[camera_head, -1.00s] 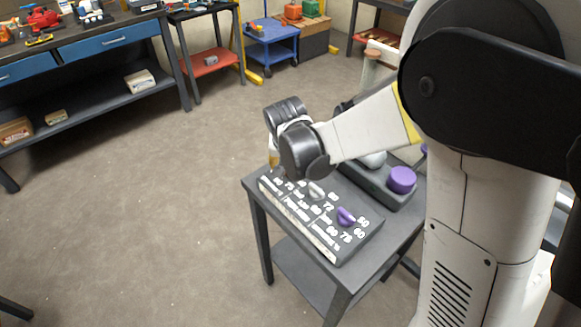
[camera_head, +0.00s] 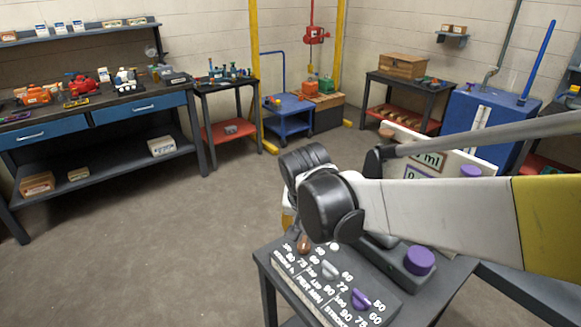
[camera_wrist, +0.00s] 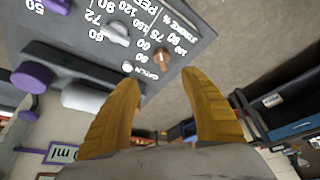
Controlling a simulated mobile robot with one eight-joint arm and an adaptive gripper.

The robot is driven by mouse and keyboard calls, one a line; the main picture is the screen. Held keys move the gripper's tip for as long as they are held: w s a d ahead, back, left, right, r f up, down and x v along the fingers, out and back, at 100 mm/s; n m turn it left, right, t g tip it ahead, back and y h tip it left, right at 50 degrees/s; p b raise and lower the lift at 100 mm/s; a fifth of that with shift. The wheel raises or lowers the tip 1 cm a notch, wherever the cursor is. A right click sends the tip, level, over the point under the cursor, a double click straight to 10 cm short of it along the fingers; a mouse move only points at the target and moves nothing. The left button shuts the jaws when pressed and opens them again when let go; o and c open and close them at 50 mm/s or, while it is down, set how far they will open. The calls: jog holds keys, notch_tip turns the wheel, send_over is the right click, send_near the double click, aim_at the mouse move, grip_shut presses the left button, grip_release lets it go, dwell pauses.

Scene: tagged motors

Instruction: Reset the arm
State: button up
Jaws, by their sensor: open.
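My gripper (camera_wrist: 168,112) shows in the wrist view as two yellow-brown fingers. They stand apart with nothing between them. In the head view my white arm with a black wrist reaches over a small grey table (camera_head: 268,275), and its fingers are mostly hidden behind the wrist. Below it lies a dark panel with white numbers (camera_head: 338,282). The panel bears a brown knob (camera_head: 304,244), a grey knob (camera_head: 330,269) and a purple knob (camera_head: 361,298). In the wrist view the brown knob (camera_wrist: 161,58) is beyond the fingertips, apart from them.
A purple cap (camera_head: 420,261) sits on a dark block beside the panel. A white board with framed labels (camera_head: 470,182) stands behind it. A workbench (camera_head: 120,120) with tools is at the left, and a blue cart (camera_head: 288,122) at the back. The floor between is clear.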

jog(key=s+d+r+n+t, duration=0.1)
jog(key=s+d+r, duration=0.1)
jog(key=s+d, duration=0.4)
jog(key=s+d+r+n+t, duration=0.1)
jog(key=s+d, duration=0.5)
jog(key=s, duration=0.6)
jog(key=shift+d+r+t+y, duration=0.15)
jog(key=shift+r+t+y, duration=0.15)
jog(key=shift+r+y, duration=0.1)
jog(key=shift+w, duration=0.15)
dwell(0.6)
